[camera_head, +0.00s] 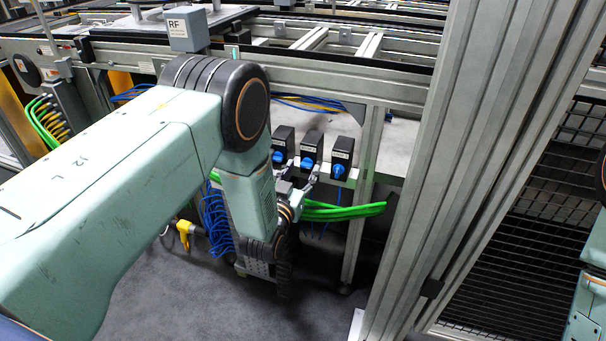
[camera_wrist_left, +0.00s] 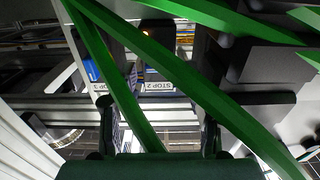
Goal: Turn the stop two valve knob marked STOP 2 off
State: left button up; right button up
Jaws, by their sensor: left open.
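Three dark valve boxes with blue knobs sit in a row on the frame in the head view. I take the middle knob (camera_head: 308,162) to be STOP 2; its label is too small to read there. In the left wrist view a white label reading STOP 2 (camera_wrist_left: 158,87) shows between my fingers, beyond them. The STOP 2 knob is mostly hidden there by a green hose. My left gripper (camera_head: 301,186) is open just below the knobs; its two fingers also show in the wrist view (camera_wrist_left: 160,126). Contact with the knob is not visible. My right gripper is out of view.
Green hoses (camera_head: 345,211) run beside my left gripper and cross the wrist view (camera_wrist_left: 180,75) in front of the valves. The other knobs (camera_head: 338,171) stand close by. A large aluminium post (camera_head: 440,180) stands to the right. Blue cables (camera_head: 215,222) hang below left.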

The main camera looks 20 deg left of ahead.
pick_arm(q)
jog(key=shift+w+d+r, duration=0.15)
jog(key=shift+w, duration=0.15)
jog(key=shift+c, duration=0.4)
grip_shut()
